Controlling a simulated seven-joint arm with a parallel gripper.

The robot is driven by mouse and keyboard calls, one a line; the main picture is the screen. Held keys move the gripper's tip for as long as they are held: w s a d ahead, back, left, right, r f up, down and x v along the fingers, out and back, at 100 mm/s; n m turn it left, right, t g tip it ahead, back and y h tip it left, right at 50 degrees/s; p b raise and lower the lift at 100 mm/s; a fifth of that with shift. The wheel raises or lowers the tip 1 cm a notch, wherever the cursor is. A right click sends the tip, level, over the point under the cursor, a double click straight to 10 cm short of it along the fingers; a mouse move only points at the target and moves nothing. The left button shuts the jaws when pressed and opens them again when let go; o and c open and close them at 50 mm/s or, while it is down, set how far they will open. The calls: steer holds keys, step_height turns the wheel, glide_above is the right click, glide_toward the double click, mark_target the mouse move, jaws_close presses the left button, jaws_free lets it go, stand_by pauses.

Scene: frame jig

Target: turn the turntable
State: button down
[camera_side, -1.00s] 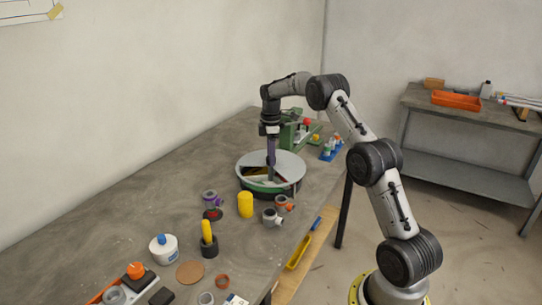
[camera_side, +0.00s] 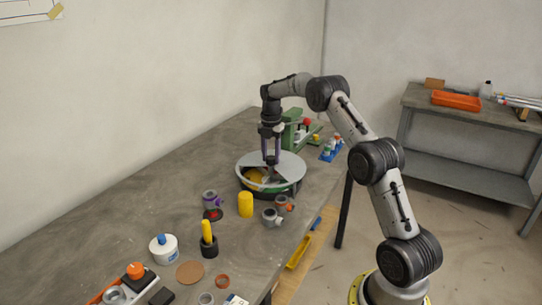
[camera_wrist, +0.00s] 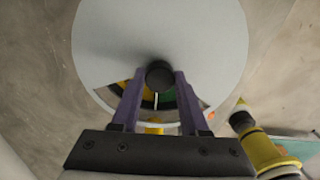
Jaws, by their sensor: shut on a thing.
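The turntable (camera_side: 290,167) is a round device with a pale grey top and a dark base, standing on the bench. In the wrist view its grey disc (camera_wrist: 200,35) fills the upper middle. A dark round knob (camera_wrist: 160,74) stands on the disc between my purple fingers. My gripper (camera_side: 271,161) points down and is shut on this knob. Below the knob in the wrist view, a cut-out in the disc shows yellow, green and dark parts. In the side view yellow shows through the opening, left of my gripper. My fingers hide part of the opening.
A yellow cylinder (camera_side: 245,204) and grey pipe fittings (camera_side: 271,217) stand close in front of the turntable. A green machine (camera_side: 291,132) stands behind it. A white tub (camera_side: 163,248) and other small items lie nearer. The bench's left side is clear.

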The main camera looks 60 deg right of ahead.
steer(key=n, duration=0.3)
steer(key=shift+r+n, duration=0.2)
steer(key=shift+n, duration=2.1)
steer(key=shift+c, duration=2.1)
jaws_free()
steer(key=shift+f, duration=0.1)
step_height(320, 180, up, 14)
steer(key=shift+f, duration=0.1)
